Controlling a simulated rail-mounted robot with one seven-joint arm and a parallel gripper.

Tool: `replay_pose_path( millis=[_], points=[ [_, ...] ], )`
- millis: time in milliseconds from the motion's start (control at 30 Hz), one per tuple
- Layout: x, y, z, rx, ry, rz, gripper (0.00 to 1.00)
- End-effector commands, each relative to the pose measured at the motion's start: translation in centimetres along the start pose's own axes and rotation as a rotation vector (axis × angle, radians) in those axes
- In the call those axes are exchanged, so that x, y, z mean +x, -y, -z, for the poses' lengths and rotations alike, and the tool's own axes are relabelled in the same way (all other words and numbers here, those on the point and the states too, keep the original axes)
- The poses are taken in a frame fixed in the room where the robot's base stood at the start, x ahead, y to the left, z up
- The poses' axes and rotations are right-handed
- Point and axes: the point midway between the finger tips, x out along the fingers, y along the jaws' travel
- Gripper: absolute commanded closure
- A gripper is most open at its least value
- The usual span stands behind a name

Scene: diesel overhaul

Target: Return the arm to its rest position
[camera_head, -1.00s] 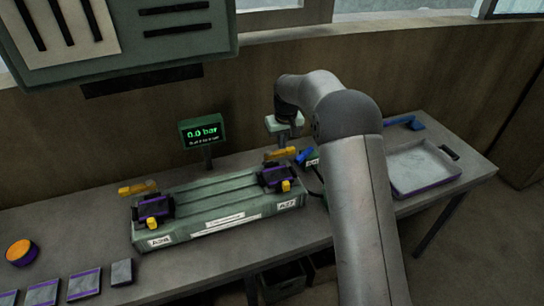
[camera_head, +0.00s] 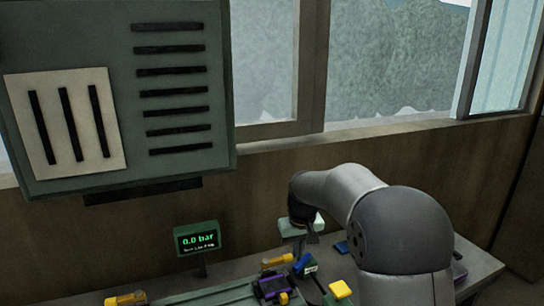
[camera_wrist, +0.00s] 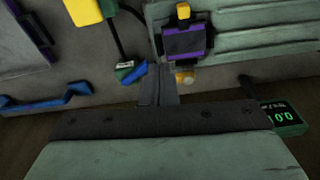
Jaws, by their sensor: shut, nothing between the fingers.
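My gripper (camera_head: 312,238) hangs at the end of my grey arm in the head view, above the back of the bench and right of the pressure display. In the wrist view its two fingers (camera_wrist: 158,86) are together, with nothing between them. They point toward the bench, and the gap to it is hard to judge. A dark block with purple edges (camera_wrist: 186,43) and a blue-handled part (camera_wrist: 135,73) show close to the fingertips in the wrist view. My arm hides part of the bench's right side in the head view.
The green-lit display (camera_head: 197,239) reads 0.0 bar. The green fixture (camera_head: 225,293) is cut off by the lower edge. A yellow piece (camera_head: 340,289) is beside my arm. A blue tool (camera_wrist: 45,102) and tray (camera_wrist: 22,55) lie left in the wrist view. A wall panel (camera_head: 120,165) hangs above left.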

Motion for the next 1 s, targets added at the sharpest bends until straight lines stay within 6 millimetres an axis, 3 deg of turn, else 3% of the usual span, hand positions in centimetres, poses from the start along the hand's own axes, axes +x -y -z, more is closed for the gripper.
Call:
replay_pose_path(
  millis=[33,200,400,500,600,700,1000],
  points=[
    [-2.0,-0.4,-3.1,0.027,0.000,-0.005,1.00],
    [-5.5,-0.7,-13.6,0.115,0.016,-0.016,1.00],
    [-6.2,0.1,-25.8,0.211,0.033,-0.022,1.00],
    [-5.7,0.7,-30.2,0.245,0.040,-0.023,1.00],
    [-5.0,1.1,-32.9,0.267,0.046,-0.023,1.00],
    [-4.7,1.3,-34.1,0.277,0.048,-0.023,1.00],
    [-4.6,1.4,-34.3,0.279,0.050,-0.023,1.00]
  ],
)
